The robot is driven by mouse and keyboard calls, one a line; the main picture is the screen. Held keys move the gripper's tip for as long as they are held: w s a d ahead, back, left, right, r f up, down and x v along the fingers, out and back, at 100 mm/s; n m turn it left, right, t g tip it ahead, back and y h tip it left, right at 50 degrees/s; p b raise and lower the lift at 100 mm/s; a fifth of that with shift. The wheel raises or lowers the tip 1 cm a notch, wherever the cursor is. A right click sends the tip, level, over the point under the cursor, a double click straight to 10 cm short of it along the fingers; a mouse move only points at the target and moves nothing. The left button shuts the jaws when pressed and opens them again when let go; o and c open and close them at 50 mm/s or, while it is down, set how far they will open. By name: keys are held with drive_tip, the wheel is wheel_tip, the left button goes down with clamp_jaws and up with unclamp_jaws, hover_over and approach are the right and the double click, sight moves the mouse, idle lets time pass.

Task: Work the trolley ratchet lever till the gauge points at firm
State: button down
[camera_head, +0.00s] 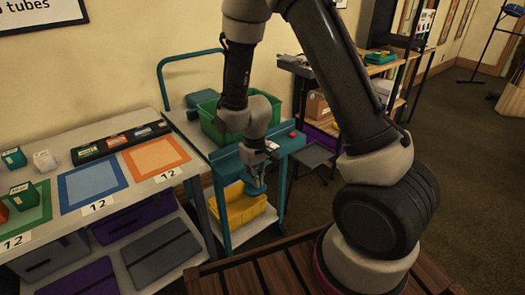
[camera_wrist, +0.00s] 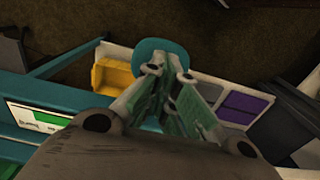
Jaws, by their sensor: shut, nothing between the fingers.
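The teal trolley (camera_head: 222,160) stands at the middle of the head view, beside the table. My gripper (camera_head: 258,172) is shut and empty, pointing down at the trolley's front edge. A teal rounded piece (camera_head: 256,189), possibly the lever's end, shows just below my fingers. In the wrist view a teal disc (camera_wrist: 160,52) lies right behind my fingertips (camera_wrist: 168,76); I cannot tell whether they touch. A white panel with a green band (camera_wrist: 38,118), perhaps the gauge, shows at left in the wrist view. Its pointer cannot be read. My arm hides part of the trolley top.
A green crate (camera_head: 212,122) sits on the trolley top and a yellow bin (camera_head: 243,208) on its lower shelf. A red knob (camera_head: 292,133) is on the trolley's right side. A table (camera_head: 75,225) with coloured squares stands left. A dark stool (camera_head: 312,154) stands right; open floor lies beyond.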

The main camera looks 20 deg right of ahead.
sight(256, 189)
drive_tip(key=shift+f, duration=2.35)
drive_tip(key=shift+r, duration=4.55)
drive_tip(key=shift+f, duration=1.85)
drive_tip(key=shift+f, duration=2.75)
drive_tip(key=shift+r, duration=4.6)
